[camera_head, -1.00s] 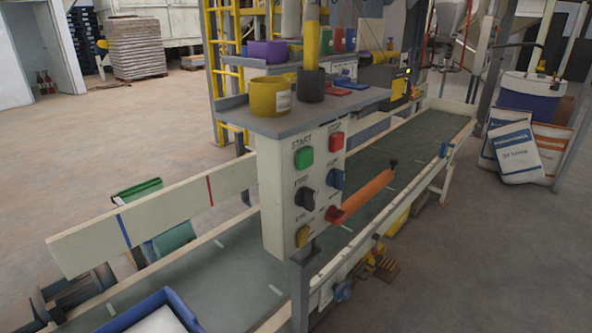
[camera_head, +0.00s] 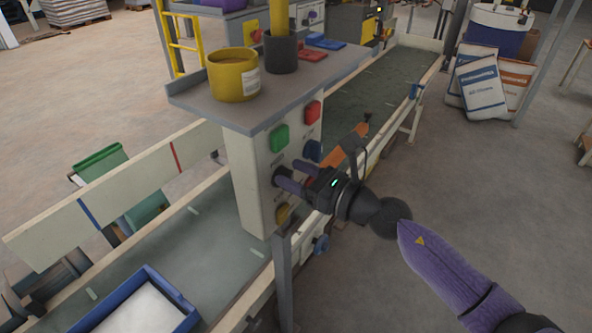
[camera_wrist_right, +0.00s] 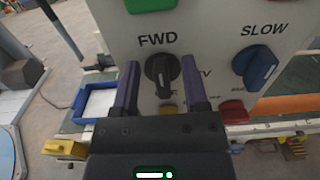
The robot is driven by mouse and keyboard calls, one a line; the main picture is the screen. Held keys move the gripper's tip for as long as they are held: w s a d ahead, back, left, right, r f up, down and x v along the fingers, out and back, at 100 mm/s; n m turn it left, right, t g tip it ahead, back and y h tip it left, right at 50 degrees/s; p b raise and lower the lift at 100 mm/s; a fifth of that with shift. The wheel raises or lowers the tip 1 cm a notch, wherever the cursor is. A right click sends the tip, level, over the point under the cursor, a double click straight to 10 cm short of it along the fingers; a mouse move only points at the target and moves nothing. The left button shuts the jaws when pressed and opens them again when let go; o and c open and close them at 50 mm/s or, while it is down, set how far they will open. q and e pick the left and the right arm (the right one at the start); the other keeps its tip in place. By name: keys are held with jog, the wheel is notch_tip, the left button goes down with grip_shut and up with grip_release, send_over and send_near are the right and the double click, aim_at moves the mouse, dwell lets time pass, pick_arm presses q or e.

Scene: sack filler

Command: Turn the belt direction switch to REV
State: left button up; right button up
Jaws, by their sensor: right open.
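The belt direction switch is a black knob (camera_wrist_right: 162,72) on the white control panel (camera_wrist_right: 215,50). The FWD label is above it; the REV label to its right is partly hidden by a finger. Its grip bar stands roughly upright. In the head view the knob (camera_head: 280,175) is partly covered by my right gripper (camera_head: 287,178), which reaches the panel from the right. In the right wrist view my right gripper (camera_wrist_right: 162,86) is open, with one purple finger on each side of the knob and visible gaps. My left gripper is not in view.
Close around the switch are a blue SLOW knob (camera_wrist_right: 255,65), a green button (camera_head: 279,138), a red button (camera_head: 312,112) and a yellow knob (camera_head: 282,212). A grey shelf above holds a yellow pot (camera_head: 233,76). The belt (camera_head: 205,240) runs behind the panel.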

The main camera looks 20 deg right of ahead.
grip_shut()
dwell(0.5)
jog(key=m, duration=0.1)
jog(key=m+p, duration=0.1)
jog(key=m, duration=0.1)
jog(key=shift+w+d+m, duration=0.25)
jog(key=shift+m, duration=0.15)
jog(key=m, duration=0.1)
jog(key=m+p, duration=0.1)
jog(key=m, duration=0.1)
jog(key=m+p, duration=0.1)
jog(key=m, duration=0.1)
jog(key=shift+w+d+f, duration=0.25)
jog(key=shift+d, duration=0.1)
jog(key=m, duration=0.1)
jog(key=m+p, duration=0.1)
jog(key=m, duration=0.3)
jog(key=shift+w+d+f, duration=0.15)
jog(key=shift+f, duration=0.2)
jog(key=shift+f+m+p, duration=0.25)
jog(key=shift+m+p, duration=0.15)
jog(key=shift+m, duration=0.6)
jog(key=shift+f+m+p, duration=0.25)
jog(key=shift+m+p, duration=0.1)
jog(key=shift+m, duration=0.65)
